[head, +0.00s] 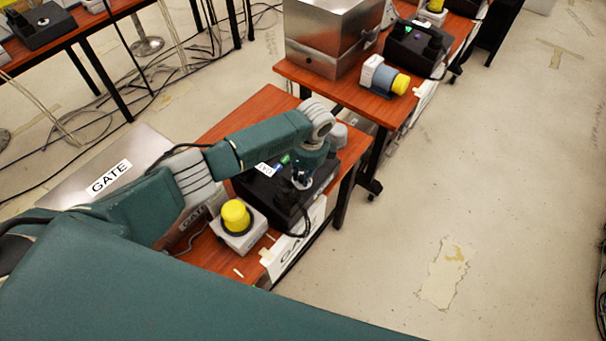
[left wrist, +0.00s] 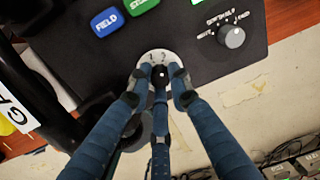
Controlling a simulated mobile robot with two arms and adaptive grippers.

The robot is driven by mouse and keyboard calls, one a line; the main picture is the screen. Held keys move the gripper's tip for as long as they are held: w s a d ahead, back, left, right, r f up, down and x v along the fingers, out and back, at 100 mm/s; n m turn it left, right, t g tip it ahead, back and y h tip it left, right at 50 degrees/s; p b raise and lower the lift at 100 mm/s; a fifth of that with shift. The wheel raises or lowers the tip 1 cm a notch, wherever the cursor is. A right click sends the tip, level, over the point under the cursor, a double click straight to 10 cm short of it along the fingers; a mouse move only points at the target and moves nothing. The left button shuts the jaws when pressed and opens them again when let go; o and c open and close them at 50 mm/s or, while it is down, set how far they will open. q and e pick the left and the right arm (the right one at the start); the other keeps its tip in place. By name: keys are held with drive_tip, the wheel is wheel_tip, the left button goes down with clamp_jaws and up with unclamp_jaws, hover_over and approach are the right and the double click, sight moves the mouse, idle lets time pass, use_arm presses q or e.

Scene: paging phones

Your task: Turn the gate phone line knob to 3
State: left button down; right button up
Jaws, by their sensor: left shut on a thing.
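The gate phone is a black console (head: 268,190) on the red-brown table, below my left arm. In the left wrist view, its line knob (left wrist: 160,72) is a dark knob on a white dial (left wrist: 157,54) with digits, of which 1 and 2 are legible. My left gripper (left wrist: 161,78) has its three blue fingers closed around this knob. The fingers hide most of the knob and dial, so I cannot tell its setting. In the head view the left gripper (head: 301,181) points down at the console. My right gripper is not in view.
A grey knob (left wrist: 232,36) and blue (left wrist: 106,21) and green buttons (left wrist: 139,4) sit nearby on the panel. A white box with a yellow button (head: 236,214) stands beside the console. A GATE-labelled metal case (head: 134,158) lies left. The right-hand floor is open.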

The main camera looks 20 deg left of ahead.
use_arm(q)
drive_tip(key=shift+d+r, duration=0.1)
drive_tip(key=c, duration=1.6)
unclamp_jaws()
drive_tip(key=r, duration=0.4)
drive_tip(key=d+r, duration=0.1)
drive_tip(key=r, duration=0.3)
drive_tip(key=s+r, duration=0.1)
drive_tip(key=r, duration=0.3)
drive_tip(key=shift+d, duration=0.25)
drive_tip(key=shift+f, duration=0.1)
